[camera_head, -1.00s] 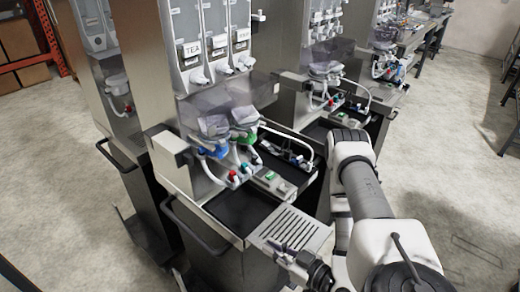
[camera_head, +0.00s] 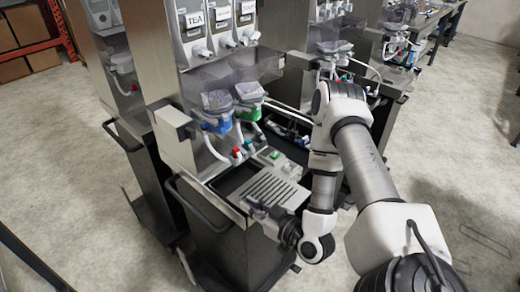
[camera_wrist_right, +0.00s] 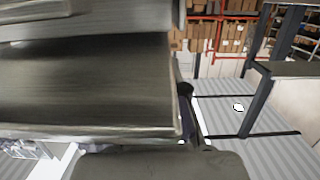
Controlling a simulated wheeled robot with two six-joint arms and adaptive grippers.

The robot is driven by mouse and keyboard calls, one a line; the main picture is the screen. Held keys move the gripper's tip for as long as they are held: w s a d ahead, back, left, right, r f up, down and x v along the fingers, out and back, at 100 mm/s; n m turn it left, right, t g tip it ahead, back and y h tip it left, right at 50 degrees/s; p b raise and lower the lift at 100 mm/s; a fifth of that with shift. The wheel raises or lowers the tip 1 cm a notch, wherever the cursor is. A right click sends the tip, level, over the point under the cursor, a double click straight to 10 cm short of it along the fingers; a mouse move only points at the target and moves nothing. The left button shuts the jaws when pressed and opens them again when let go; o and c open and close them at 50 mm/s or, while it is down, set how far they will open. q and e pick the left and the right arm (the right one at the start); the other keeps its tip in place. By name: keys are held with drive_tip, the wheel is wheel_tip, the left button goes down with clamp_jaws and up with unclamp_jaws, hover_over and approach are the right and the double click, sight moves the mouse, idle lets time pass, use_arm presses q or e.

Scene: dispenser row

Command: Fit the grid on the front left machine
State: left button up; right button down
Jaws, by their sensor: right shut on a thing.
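The slotted metal grid (camera_head: 272,188) is in the head view, over the front part of the drip-tray recess of the front left machine (camera_head: 222,240). A dark strip of the recess (camera_head: 229,181) shows to the left of the grid. I cannot tell whether the grid touches the rim or hovers just above it. My right gripper (camera_head: 262,211) is shut on the grid's near edge, its fingertips partly hidden. In the right wrist view, large blurred grey surfaces fill the left and bottom, and I cannot tell them apart. My left gripper is not in view.
Blue (camera_head: 217,125) and green (camera_head: 248,112) valves, a white hose and small red and green parts sit just behind the grid. A dark handle bar (camera_head: 196,206) juts from the cabinet's left. More machines stand behind to the right. Floor is free in front.

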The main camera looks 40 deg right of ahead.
sight(231, 197)
drive_tip(key=w+b, duration=0.1)
drive_tip(key=w, duration=0.4)
drive_tip(key=w+b, duration=0.1)
drive_tip(key=w, duration=0.2)
drive_tip(key=shift+a+b, duration=0.3)
drive_tip(key=shift+w, duration=0.8)
drive_tip(key=shift+a+r, duration=0.1)
drive_tip(key=shift+r, duration=0.05)
drive_tip(key=shift+b, duration=0.35)
drive_tip(key=shift+f+b, duration=0.3)
drive_tip(key=shift+f, duration=0.2)
drive_tip(key=shift+f+b, duration=0.3)
drive_tip(key=c, duration=1.1)
unclamp_jaws()
drive_tip(key=shift+c, duration=0.2)
drive_tip(key=shift+s, duration=0.1)
